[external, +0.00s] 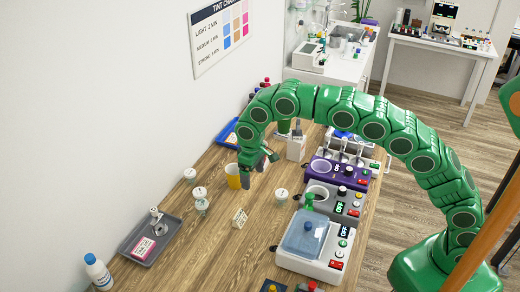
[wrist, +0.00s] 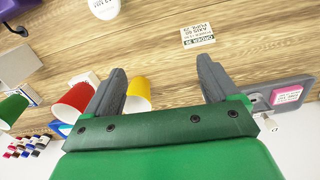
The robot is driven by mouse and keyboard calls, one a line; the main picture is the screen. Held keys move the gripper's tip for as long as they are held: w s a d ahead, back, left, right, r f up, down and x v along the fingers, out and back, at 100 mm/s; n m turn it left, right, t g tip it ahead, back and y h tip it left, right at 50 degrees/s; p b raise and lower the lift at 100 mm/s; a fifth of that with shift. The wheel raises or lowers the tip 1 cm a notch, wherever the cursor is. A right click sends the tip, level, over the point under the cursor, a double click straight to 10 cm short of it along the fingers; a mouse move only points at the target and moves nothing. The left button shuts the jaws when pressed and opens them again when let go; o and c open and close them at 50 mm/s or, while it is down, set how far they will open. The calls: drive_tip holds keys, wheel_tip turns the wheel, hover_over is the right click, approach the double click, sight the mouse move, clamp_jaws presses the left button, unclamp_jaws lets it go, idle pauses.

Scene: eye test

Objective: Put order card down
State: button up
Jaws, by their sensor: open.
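The order card (external: 240,218) is a small cream card with dark print, on the wooden table and apart from my gripper. In the wrist view the order card (wrist: 198,36) lies beyond the fingertips, with "ORDER" at its top edge. My gripper (external: 260,169) is above the table, near the yellow cup and behind the card in the external view. In the wrist view my gripper (wrist: 163,70) has its two grey fingers wide apart with nothing held between them.
A yellow cup (external: 232,177) and small white lidded pots (external: 200,194) stand nearby. A grey tray (external: 139,250) holds a metal tool and a pink-labelled item. A white bottle (external: 98,272) is at the front left. Several machines (external: 318,264) line the right side. Bare wood surrounds the card.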

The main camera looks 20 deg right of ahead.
drive_tip(key=s+d+r+m, duration=0.1)
drive_tip(key=d+r, duration=0.2)
drive_tip(key=d, duration=0.9)
drive_tip(key=s+d+r+m, duration=0.1)
drive_tip(key=d+r+m, duration=0.1)
drive_tip(key=d, duration=0.9)
drive_tip(key=d+r+m, duration=0.1)
drive_tip(key=d+r, duration=0.2)
drive_tip(key=d, duration=0.9)
drive_tip(key=s+d+m+g, duration=0.1)
drive_tip(key=s+d+m, duration=0.2)
drive_tip(key=s+d, duration=1)
drive_tip(key=s+d+f, duration=0.2)
drive_tip(key=s+d, duration=0.2)
drive_tip(key=s, duration=0.3)
drive_tip(key=s+d+f+m, duration=0.1)
drive_tip(key=s+d+f, duration=0.1)
drive_tip(key=s+d, duration=0.2)
drive_tip(key=s, duration=0.3)
drive_tip(key=shift+s+f+g, duration=0.25)
drive_tip(key=shift+f+g, duration=0.15)
